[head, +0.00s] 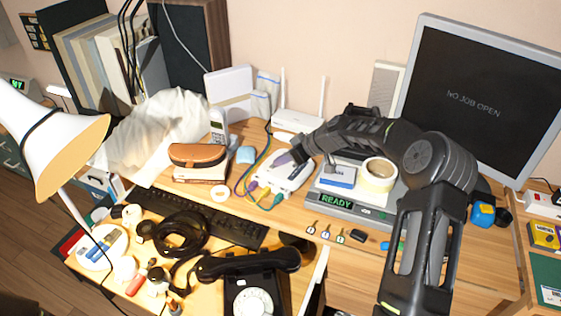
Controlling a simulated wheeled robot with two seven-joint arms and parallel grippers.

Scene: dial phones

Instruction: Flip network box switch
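The network box (284,176), a small white unit with coloured cables plugged into its front, sits on the desk near the middle of the head view. My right gripper (297,152) reaches in from the right, with its fingertips at the box's upper right edge. I cannot tell whether the fingers touch the box or how far apart they are. The switch itself is too small or hidden to make out. My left gripper is not in view.
A grey device with a READY display (336,202) carries a tape roll (378,174) beneath my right arm. A white router (297,121) stands behind the box. A black dial phone (252,290), keyboard (240,232) and lamp (70,150) crowd the front and left.

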